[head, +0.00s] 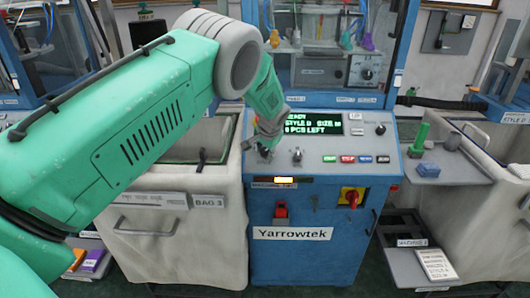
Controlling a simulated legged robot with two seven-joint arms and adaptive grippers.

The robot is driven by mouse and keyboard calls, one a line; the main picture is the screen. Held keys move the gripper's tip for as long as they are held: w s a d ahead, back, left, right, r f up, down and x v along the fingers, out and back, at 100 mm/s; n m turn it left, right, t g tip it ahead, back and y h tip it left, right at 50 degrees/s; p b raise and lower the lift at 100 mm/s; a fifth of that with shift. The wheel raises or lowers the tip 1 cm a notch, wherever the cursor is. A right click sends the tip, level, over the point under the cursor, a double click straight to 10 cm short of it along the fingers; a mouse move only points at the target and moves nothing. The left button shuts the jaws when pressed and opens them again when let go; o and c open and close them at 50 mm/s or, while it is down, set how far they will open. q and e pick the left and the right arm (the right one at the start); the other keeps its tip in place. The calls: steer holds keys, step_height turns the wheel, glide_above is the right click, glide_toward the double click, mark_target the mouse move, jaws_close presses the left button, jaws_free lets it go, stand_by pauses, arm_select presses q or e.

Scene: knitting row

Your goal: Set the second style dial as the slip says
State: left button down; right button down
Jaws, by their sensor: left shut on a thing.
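My left arm reaches in from the left to the sloping panel of the blue Yarrowtek machine (304,258). My left gripper (265,143) points down at the panel's left end, shut on the left dial (263,152), which it mostly hides. A second silver dial (297,155) stands free just to the right. My right gripper is not in view.
Coloured buttons (347,159) and a black knob (380,129) sit on the panel's right. Below are a red switch (281,211) and a red-yellow rotary switch (352,198). A grey side shelf (460,172) holds a green spool and blue block. A fabric bin (170,245) stands left.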

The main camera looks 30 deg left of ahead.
arm_select(q)
steer(key=shift+s+f+m, duration=0.3)
steer(key=shift+f+m, duration=0.15)
steer(key=shift+m, duration=0.15)
steer(key=shift+y, duration=0.3)
steer(key=c, duration=1.3)
jaws_free()
steer(key=shift+o, duration=0.6)
steer(key=shift+w+r, duration=0.1)
steer(key=shift+r, duration=0.15)
steer(key=shift+d+r, duration=0.15)
steer(key=shift+r, duration=0.25)
steer(key=v, duration=1.1)
